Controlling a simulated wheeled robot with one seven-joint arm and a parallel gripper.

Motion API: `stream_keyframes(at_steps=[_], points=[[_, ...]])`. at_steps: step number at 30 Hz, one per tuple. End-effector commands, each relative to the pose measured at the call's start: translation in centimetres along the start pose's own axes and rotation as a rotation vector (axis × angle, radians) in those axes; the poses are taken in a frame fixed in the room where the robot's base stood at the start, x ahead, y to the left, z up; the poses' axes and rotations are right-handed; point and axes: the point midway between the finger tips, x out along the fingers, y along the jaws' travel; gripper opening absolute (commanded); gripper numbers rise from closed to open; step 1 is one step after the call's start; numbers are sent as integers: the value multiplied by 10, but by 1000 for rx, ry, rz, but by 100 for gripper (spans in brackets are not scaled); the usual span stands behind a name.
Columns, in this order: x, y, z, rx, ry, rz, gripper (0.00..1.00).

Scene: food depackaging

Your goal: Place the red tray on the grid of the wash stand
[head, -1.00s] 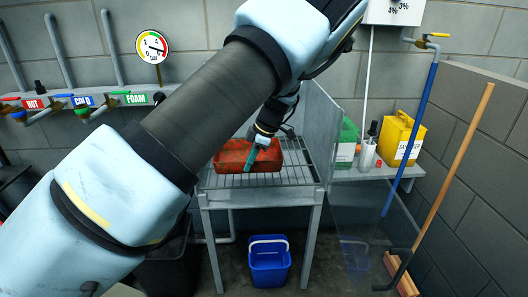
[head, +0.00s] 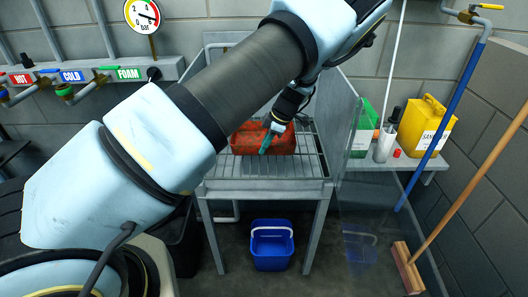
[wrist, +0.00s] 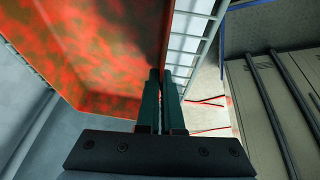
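The red tray (head: 247,140), mottled with darker stains, is at the wash stand, over the back part of its metal grid (head: 228,166). I cannot tell whether it rests on the bars or is held just above them. In the wrist view the tray (wrist: 110,50) fills the upper left, and the grid bars (wrist: 190,28) show beside its wall. My gripper (head: 265,148) has green fingers at the tray's front side. In the wrist view the fingers (wrist: 161,75) are close together with the tray's wall running between their tips. My arm hides part of the stand's left side.
A clear panel (head: 345,115) borders the stand's right side. Beyond it, a shelf (head: 385,165) holds a green-and-white container and a yellow canister (head: 425,125). A blue bucket (head: 272,247) stands under the stand. A broom (head: 455,205) leans at the right. Grid bars in front of the tray are bare.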

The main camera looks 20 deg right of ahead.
Motion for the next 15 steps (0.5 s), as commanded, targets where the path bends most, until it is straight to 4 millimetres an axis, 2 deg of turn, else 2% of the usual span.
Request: stream_keyframes(at_steps=[8, 15], points=[[30, -2, 11, -1, 1, 0, 0], [33, -2, 13, -1, 0, 1, 0]])
